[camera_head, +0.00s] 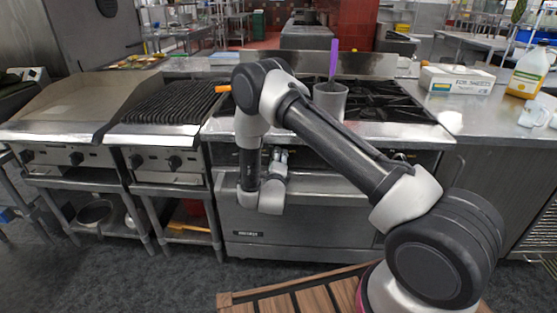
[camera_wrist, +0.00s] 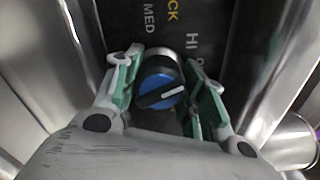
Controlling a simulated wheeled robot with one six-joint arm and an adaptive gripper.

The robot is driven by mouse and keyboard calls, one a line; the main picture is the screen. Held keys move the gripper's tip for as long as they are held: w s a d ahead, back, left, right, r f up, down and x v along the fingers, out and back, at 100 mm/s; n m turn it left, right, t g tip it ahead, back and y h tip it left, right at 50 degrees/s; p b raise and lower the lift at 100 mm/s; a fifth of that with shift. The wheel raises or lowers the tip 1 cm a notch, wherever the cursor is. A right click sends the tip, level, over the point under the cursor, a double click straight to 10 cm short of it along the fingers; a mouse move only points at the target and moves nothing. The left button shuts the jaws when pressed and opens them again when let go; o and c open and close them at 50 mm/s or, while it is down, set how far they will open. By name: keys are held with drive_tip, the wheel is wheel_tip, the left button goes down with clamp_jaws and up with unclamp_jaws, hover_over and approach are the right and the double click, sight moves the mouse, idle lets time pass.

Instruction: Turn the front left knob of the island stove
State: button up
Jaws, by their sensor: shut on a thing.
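The island stove (camera_head: 310,222) stands in the middle of the head view, behind my arm. Its front knobs are mostly hidden there by the arm. In the wrist view, a round knob (camera_wrist: 157,88) with a blue face, dark rim and white pointer line sits on a dark panel with printed heat marks. The pointer lies tilted, rising toward the right. My gripper (camera_wrist: 164,76) has one green-padded finger on each side of the knob and is shut on it. In the head view my gripper (camera_head: 279,158) is at the stove's front, left of its centre.
A metal pot (camera_head: 330,101) with a purple-handled utensil stands on the burners. A grill (camera_head: 177,103) and griddle (camera_head: 80,106) adjoin on the left. A carton (camera_head: 457,80), yellow bottle (camera_head: 529,72) and white mug (camera_head: 534,114) stand on the right counter. Floor is clear at the lower left.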

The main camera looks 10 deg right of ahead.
drive_tip(key=n, duration=1.3)
drive_tip(key=shift+n, duration=0.4)
drive_tip(key=n, duration=0.6)
drive_tip(key=shift+f, duration=0.1)
drive_tip(key=n, duration=0.6)
drive_tip(key=shift+n, duration=0.4)
drive_tip(key=o, duration=1)
